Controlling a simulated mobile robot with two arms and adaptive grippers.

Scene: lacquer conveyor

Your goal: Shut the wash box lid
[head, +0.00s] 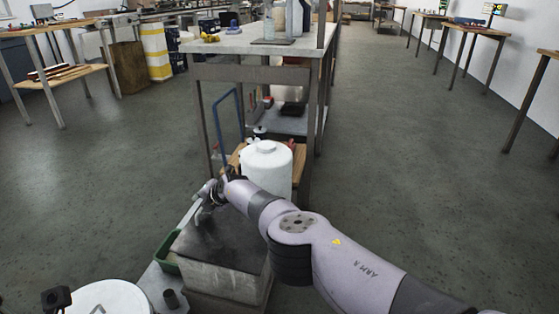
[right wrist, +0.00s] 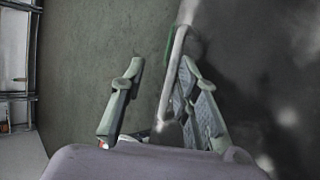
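The wash box (head: 222,281) is a pale, worn box at the lower middle of the head view. Its dark lid (head: 222,243) lies over the top and looks about level; I cannot tell whether it is fully seated. My right gripper (head: 207,196) is at the lid's far left corner. In the right wrist view its two fingers (right wrist: 162,75) stand apart, with a pale narrow strip (right wrist: 174,75) between them, nearer the right finger. The dark blurred surface (right wrist: 270,70) at right is probably the lid. Contact is unclear. My left gripper is not in view.
A green tray (head: 166,252) sits left of the box. A white round container (head: 266,168) stands behind my right forearm. A white round lid (head: 108,299) and a small dark cylinder (head: 174,299) are at lower left.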

